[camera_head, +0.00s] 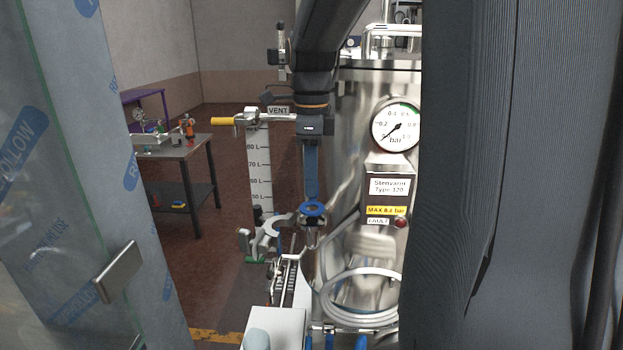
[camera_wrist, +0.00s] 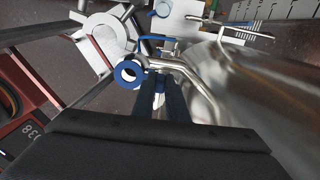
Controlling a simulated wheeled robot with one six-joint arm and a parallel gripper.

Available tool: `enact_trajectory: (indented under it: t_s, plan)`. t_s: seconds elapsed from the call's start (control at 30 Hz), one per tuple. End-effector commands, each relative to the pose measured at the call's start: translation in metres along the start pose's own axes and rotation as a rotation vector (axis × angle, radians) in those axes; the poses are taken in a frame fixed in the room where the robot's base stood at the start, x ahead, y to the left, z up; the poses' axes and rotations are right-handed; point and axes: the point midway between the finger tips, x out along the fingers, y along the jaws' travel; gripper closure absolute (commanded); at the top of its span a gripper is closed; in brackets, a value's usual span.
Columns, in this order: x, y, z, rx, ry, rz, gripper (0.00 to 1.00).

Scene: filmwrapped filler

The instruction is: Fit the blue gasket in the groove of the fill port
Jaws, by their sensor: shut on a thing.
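The blue gasket (camera_head: 313,208) is a flat ring at the lower end of my gripper (camera_head: 311,196), whose long blue fingers point down. In the wrist view the gasket (camera_wrist: 130,75) lies just left of my gripper's fingertips (camera_wrist: 157,84), which are shut on its edge. A bent steel pipe (camera_wrist: 186,72) runs close beside the gasket. Under the gasket in the head view is a metal fitting (camera_head: 310,236), which looks like the fill port. The groove is hidden, and I cannot tell whether the gasket touches the fitting.
A steel tank (camera_head: 350,150) with a pressure gauge (camera_head: 396,126) stands right of my gripper. A yellow-handled vent valve (camera_head: 222,121) and a level scale (camera_head: 259,165) are left. A coiled hose (camera_head: 345,300) lies below. A film-wrapped glass panel (camera_head: 95,190) fills the left.

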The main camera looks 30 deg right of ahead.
Motion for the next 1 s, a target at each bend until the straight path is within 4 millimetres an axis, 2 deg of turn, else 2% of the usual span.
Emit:
enact_trajectory:
  t_s: [0.47,1.0]
  plan:
    - [0.0,0.0,0.0,0.0,0.0,0.0,1.0]
    - [0.013,0.0,0.0,0.0,0.0,-0.001,1.0]
